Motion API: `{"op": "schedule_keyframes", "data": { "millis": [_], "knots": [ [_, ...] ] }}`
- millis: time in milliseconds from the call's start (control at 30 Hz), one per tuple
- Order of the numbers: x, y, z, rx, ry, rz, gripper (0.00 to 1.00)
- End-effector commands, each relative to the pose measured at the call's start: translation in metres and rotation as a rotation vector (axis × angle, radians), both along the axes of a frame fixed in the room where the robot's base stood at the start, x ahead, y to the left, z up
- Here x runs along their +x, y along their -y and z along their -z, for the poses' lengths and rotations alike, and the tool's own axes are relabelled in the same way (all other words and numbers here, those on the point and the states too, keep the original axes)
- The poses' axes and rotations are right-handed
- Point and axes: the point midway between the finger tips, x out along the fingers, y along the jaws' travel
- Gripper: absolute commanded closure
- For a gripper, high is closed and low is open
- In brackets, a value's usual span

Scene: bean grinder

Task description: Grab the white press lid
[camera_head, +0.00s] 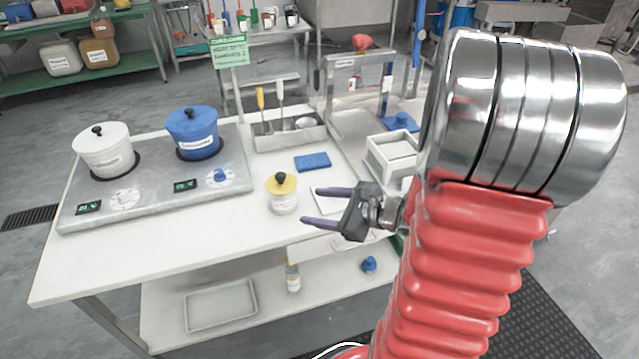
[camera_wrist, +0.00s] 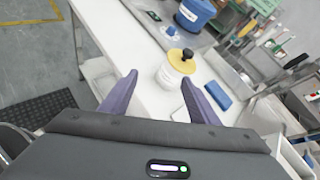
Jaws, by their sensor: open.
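A white pot (camera_head: 104,158) with a white lid and black knob stands on the left hob. A white jar (camera_head: 284,204) with a yellow lid (camera_head: 282,184) and black knob stands left of my gripper (camera_head: 311,206). My gripper is open and empty, its purple fingers pointing toward the jar. The wrist view shows the yellow lid (camera_wrist: 181,62) beyond the fingers (camera_wrist: 159,78).
A blue pot (camera_head: 193,135) stands on the second hob. A blue sponge (camera_head: 313,162) lies behind the jar. A grey utensil tray (camera_head: 290,138) is at the back. The front of the white table (camera_head: 150,250) is clear.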

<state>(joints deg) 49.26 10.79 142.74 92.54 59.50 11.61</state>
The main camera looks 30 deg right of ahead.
Motion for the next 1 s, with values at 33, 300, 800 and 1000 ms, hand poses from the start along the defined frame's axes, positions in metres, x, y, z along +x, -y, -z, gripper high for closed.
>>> {"op": "schedule_keyframes", "data": {
  "millis": [33,300,800,1000],
  "knots": [
    [-0.001,0.022,0.01,0.055,-0.006,0.091,0.45],
    [-0.019,0.115,0.049,0.265,-0.004,0.482,0.45],
    [-0.025,0.132,0.056,0.298,0.0,0.553,0.45],
    [-0.018,0.132,0.064,0.299,-0.001,0.553,0.45]
  ]
}}
